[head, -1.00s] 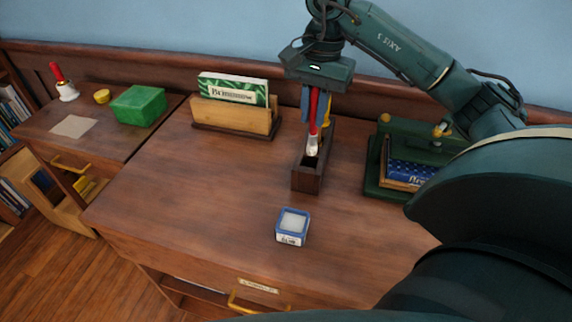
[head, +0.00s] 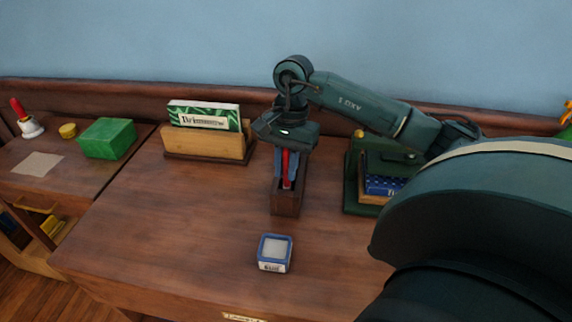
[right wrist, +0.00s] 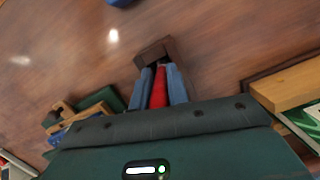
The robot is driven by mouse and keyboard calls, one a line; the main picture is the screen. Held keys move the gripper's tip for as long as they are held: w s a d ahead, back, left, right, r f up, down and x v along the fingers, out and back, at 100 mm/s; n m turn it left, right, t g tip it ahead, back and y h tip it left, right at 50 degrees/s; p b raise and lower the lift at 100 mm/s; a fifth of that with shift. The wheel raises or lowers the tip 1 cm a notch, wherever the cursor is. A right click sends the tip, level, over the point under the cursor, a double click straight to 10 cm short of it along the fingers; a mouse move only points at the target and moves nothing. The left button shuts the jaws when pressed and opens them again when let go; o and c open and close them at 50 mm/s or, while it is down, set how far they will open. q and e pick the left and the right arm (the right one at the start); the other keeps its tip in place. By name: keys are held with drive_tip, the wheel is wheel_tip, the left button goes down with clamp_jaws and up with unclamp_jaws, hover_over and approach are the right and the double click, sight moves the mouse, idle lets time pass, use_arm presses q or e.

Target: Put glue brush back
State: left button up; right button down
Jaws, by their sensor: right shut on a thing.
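The glue brush, with a red handle (head: 286,165), is held upright between the blue fingers of my right gripper (head: 286,178). Its lower end is down in the dark wooden holder (head: 286,205) and hidden by the walls. In the right wrist view the red handle (right wrist: 159,88) shows between the fingers (right wrist: 160,90), with the holder (right wrist: 155,50) around and beyond the tips. I cannot tell whether the brush touches the holder's bottom. A small blue jar with a whitish top (head: 275,250) stands on the desk in front. My left gripper is not in view.
A wooden rack with a green-and-white booklet (head: 205,140) stands left of the holder. A green press with a blue book (head: 383,185) stands to the right. A green box (head: 107,138), a yellow lid (head: 68,131) and a red-handled bell (head: 29,120) are farther left. The desk's left middle is clear.

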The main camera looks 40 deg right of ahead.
drive_tip(key=c, duration=1.4)
unclamp_jaws()
drive_tip(key=shift+f, duration=0.1)
drive_tip(key=shift+o, duration=0.2)
drive_tip(key=shift+r, duration=0.3)
wheel_tip(320, 180, up, 12)
drive_tip(key=w+d+p, duration=0.1)
drive_tip(key=d, duration=0.1)
drive_tip(key=shift+f, duration=0.2)
drive_tip(key=shift+f, duration=0.1)
